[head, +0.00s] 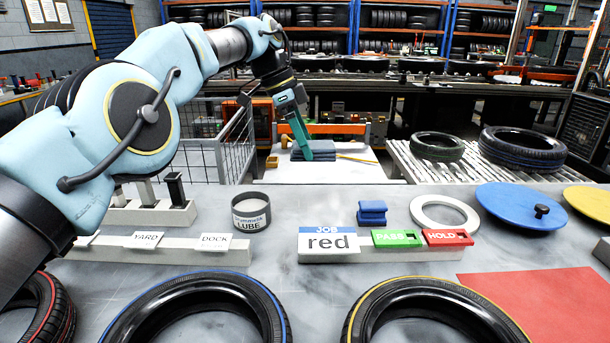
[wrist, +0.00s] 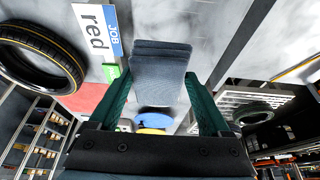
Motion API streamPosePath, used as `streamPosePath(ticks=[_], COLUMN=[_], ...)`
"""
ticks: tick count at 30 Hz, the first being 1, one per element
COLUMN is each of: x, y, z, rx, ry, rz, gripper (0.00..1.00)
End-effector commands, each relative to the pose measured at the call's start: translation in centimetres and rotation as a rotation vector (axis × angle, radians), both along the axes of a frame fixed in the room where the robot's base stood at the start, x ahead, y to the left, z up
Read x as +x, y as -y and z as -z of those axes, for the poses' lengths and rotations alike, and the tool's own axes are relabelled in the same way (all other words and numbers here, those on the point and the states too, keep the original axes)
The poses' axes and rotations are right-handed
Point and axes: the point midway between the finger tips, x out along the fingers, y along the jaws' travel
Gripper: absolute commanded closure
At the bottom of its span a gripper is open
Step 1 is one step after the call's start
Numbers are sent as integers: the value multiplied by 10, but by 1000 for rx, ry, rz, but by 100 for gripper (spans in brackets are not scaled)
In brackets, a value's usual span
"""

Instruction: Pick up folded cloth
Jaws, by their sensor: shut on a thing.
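The folded cloth (head: 322,147) is a blue-grey stack of layers, seen in the head view beyond the far edge of the near bench, over a white surface. My gripper (head: 307,150) reaches down to it with its green fingers. In the wrist view the cloth (wrist: 160,75) sits between the two green fingers of the gripper (wrist: 158,90), which are shut on it. Whether the cloth touches the white surface below cannot be told.
The near bench holds a lube tin (head: 251,213), a JOB sign reading red (head: 330,241), a small blue block (head: 372,212), a white ring (head: 444,212), a blue disc (head: 520,206) and tyres in front. A wire cage (head: 205,155) stands left of the gripper; a roller conveyor (head: 445,172) is right.

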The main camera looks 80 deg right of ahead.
Motion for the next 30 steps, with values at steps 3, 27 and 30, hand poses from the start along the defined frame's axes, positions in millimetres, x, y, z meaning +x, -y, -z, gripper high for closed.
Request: streamPosePath(ticks=[3, 27, 30], x=[0, 0, 0], y=[0, 0, 0], z=[-43, -100, -100], rx=[0, 1, 1], ry=[0, 0, 0], rz=[0, 0, 0], gripper=[74, 74, 74])
